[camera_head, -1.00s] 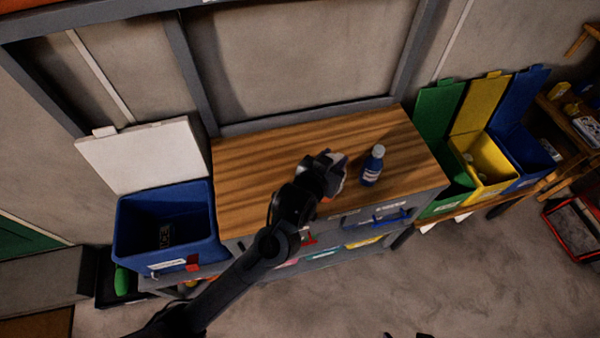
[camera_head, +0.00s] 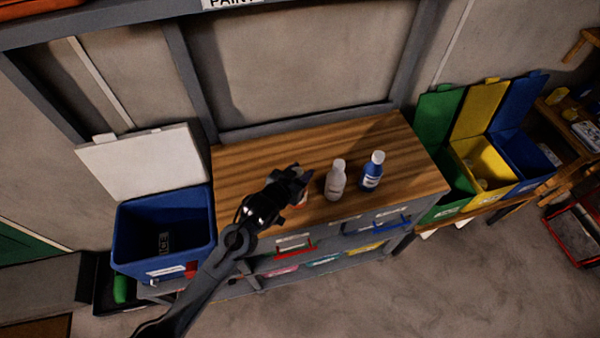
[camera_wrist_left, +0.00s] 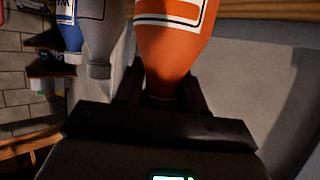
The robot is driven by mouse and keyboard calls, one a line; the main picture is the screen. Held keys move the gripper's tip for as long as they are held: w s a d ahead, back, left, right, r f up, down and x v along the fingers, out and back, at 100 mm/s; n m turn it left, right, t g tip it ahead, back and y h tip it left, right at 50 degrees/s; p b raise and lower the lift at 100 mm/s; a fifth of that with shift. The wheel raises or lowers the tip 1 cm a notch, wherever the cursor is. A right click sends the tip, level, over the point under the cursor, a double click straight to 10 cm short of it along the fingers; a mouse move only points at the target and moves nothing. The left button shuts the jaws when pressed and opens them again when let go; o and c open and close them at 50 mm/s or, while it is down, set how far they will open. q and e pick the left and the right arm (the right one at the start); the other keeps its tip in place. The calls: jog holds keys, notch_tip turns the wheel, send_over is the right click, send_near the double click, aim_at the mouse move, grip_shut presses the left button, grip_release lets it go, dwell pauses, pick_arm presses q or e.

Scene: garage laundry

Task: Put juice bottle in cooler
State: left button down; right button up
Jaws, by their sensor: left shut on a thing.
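The orange juice bottle (camera_wrist_left: 168,55), with an orange-and-white label, is held at its narrow neck by my left gripper (camera_wrist_left: 160,98) in the left wrist view. In the head view my left gripper (camera_head: 303,180) is over the wooden worktop and mostly hides the bottle. The cooler (camera_head: 150,255) is a blue box at the left end of the worktop. Its white lid (camera_head: 145,160) is open, leaning back to the wall, and a dark item lies inside. My right gripper is not in view.
A grey-white bottle (camera_head: 335,181) and a blue bottle (camera_head: 373,171) stand upright on the worktop (camera_head: 250,165), just right of my left gripper. Green, yellow and blue bins with raised lids stand farther right. The worktop's left part is clear.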

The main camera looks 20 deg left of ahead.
pick_arm(q)
jog(key=shift+f, duration=0.15)
jog(key=c, duration=1.1)
grip_release()
jog(key=shift+f, duration=0.15)
jog(key=o, duration=0.4)
jog(key=shift+o, duration=0.2)
jog(key=shift+s+r, duration=0.15)
jog(key=shift+r, duration=0.15)
jog(key=v, duration=1.1)
jog(key=s+a+f+g+y, duration=0.1)
jog(key=s+f+g, duration=0.3)
jog(key=s, duration=0.6)
jog(key=s+a+f+g, duration=0.2)
jog(key=s+f+g, duration=0.3)
jog(key=s, duration=0.6)
jog(key=shift+s+f+g+y, duration=0.25)
jog(key=shift+f+g+y, duration=0.05)
jog(key=shift+f+y, duration=0.15)
